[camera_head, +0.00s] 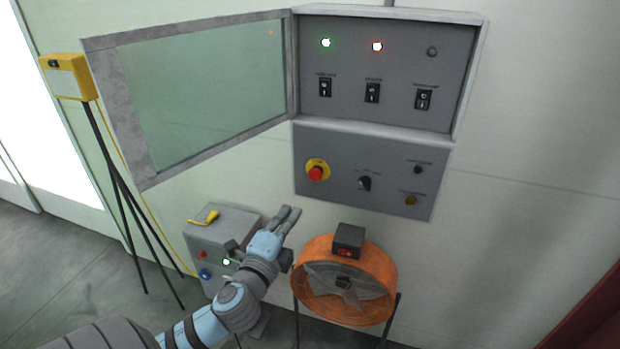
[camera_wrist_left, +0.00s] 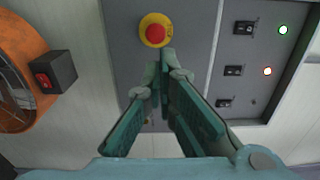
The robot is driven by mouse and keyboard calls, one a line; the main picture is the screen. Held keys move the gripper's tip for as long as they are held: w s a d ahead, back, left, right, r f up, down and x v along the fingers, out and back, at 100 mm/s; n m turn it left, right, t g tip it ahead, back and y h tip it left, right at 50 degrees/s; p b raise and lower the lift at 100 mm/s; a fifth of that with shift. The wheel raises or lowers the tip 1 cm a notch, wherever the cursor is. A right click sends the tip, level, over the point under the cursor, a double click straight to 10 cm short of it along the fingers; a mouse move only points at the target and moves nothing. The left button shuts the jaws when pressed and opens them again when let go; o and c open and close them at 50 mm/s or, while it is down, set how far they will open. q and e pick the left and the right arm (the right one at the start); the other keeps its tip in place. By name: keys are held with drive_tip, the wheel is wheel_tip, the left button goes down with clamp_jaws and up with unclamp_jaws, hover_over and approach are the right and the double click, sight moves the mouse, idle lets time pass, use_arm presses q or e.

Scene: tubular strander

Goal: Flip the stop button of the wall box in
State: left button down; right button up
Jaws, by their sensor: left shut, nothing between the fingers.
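The wall box (camera_head: 481,62) has an open glazed door (camera_head: 200,90) swung to the left. Inside are three black switches under a lit green lamp, a lit red lamp and a dark one. On the grey panel below it (camera_head: 340,207) is a red mushroom stop button (camera_head: 317,173) on a yellow collar. It also shows in the left wrist view (camera_wrist_left: 156,34), just beyond the fingertips. My left gripper (camera_head: 291,212) is shut and empty, below and left of the button in the head view. Contact with the button cannot be told. My right gripper is not in view.
An orange fan (camera_head: 384,262) with a switch box on top stands right of my left gripper. A grey control box (camera_head: 222,222) with a yellow handle is behind my arm. A yellow device on a tripod (camera_head: 68,77) stands left.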

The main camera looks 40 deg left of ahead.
sight(314, 175)
use_arm(q)
drive_tip(key=shift+a+f, duration=0.1)
drive_tip(key=shift+f, duration=0.05)
drive_tip(key=p+x, duration=0.1)
drive_tip(key=x, duration=1.3)
drive_tip(key=shift+w+p, duration=0.1)
drive_tip(key=shift+p, duration=0.2)
